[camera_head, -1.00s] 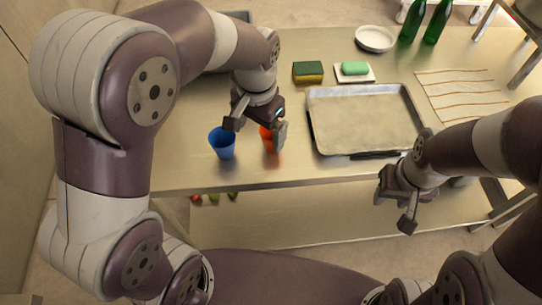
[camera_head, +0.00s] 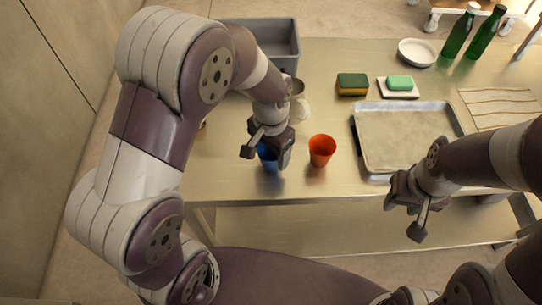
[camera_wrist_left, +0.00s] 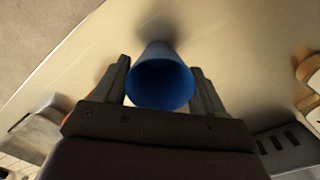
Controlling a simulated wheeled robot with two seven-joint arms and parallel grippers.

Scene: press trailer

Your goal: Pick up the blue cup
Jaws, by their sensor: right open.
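The blue cup (camera_head: 268,158) stands upright on the metal table near its front edge. My left gripper (camera_head: 267,152) is directly above and around it, with a finger on either side, and hides part of it in the head view. In the left wrist view the cup (camera_wrist_left: 160,84) lies between the two spread fingers (camera_wrist_left: 160,75), its open rim facing the camera. The fingers look open; whether one touches the cup is unclear. My right gripper (camera_head: 402,217) is open and empty in front of the table's front edge.
An orange cup (camera_head: 321,150) stands close to the right of the blue cup. A baking tray (camera_head: 362,165), sponge (camera_head: 352,84), soap on a dish (camera_head: 399,85), white bowl (camera_head: 418,51) and green bottles (camera_head: 460,32) lie farther right. A grey bin (camera_head: 270,38) stands behind my left arm.

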